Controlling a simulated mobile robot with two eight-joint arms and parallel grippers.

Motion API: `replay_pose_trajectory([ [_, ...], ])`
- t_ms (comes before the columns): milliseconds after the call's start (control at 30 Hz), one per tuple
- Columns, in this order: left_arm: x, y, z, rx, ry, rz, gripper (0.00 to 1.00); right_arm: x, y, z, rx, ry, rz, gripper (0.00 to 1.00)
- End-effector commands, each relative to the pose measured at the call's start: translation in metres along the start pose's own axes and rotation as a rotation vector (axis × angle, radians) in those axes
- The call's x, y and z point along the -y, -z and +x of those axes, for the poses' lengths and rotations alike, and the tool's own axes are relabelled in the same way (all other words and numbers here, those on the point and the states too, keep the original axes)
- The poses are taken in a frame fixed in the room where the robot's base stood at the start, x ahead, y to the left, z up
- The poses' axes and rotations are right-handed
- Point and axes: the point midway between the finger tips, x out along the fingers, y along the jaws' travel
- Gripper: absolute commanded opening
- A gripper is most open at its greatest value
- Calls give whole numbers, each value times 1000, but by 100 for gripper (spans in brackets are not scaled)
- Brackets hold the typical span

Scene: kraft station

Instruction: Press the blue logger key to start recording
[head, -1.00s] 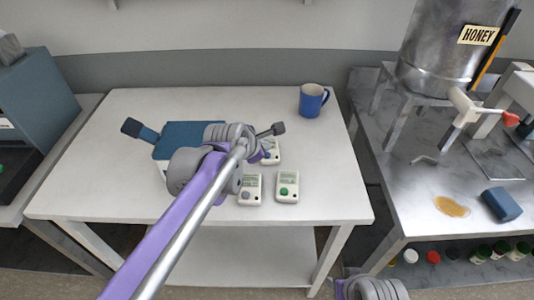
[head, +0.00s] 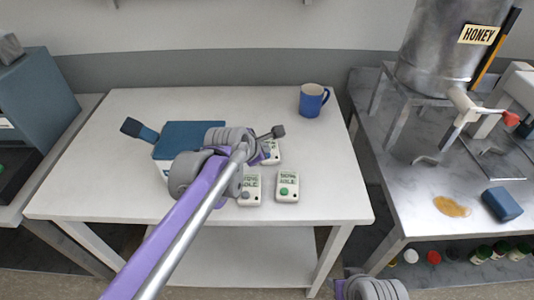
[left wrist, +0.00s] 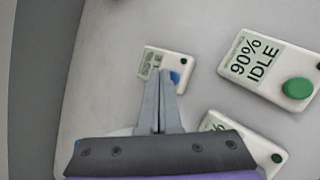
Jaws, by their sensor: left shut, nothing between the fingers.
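The logger with the blue key (left wrist: 175,77) lies on the white table. Its pale body (left wrist: 186,69) shows in the left wrist view; in the head view the logger (head: 273,158) is partly covered by my left gripper. My left gripper (left wrist: 163,74) is shut and empty, its fingertips over this logger's face, just left of the blue key. I cannot tell whether they touch it. Its screen is too small and covered to read. The logger with the green key (head: 288,188) reads IDLE.
A logger with a grey key (head: 250,190) lies nearer me. A blue box or book (head: 190,135) lies at left, a blue mug (head: 313,100) at back right. A honey tank (head: 440,50) stands on the right-hand counter. The table's front right is clear.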

Motion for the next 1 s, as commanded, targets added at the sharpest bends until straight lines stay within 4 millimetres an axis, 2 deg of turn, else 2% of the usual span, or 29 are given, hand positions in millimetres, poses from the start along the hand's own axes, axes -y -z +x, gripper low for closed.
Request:
replay_pose_trajectory([
  [1000, 3, 3, 4, 0, 0, 0, 0, 0, 0, 1, 0, 0, 0, 50],
])
